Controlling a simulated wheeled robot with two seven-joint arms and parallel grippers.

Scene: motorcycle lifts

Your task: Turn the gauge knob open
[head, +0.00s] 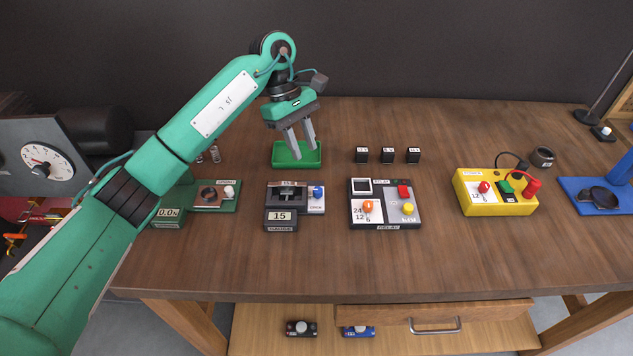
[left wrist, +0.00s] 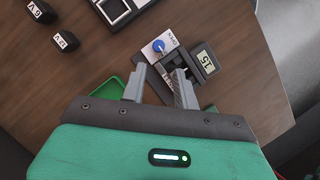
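The gauge (head: 281,217) is a dark block on the table with a display reading 15 and a label that seems to say GAUGE. On its right is a pale plate with a blue knob (head: 317,191) and an OPEN label. In the left wrist view the blue knob (left wrist: 158,46) sits beyond the fingertips, with the gauge display (left wrist: 205,60) to its right. My left gripper (head: 305,151) is open and empty, above the green tray (head: 288,164) behind the gauge. Its fingers also show in the left wrist view (left wrist: 160,82), apart from the knob. My right gripper is out of view.
Right of the gauge stands a relay board (head: 384,222), with three small black blocks (head: 388,155) behind it. A yellow box (head: 512,204) with cables is farther right. A green-based device (head: 225,205) stands to the left. Bare wood lies in front of the gauge.

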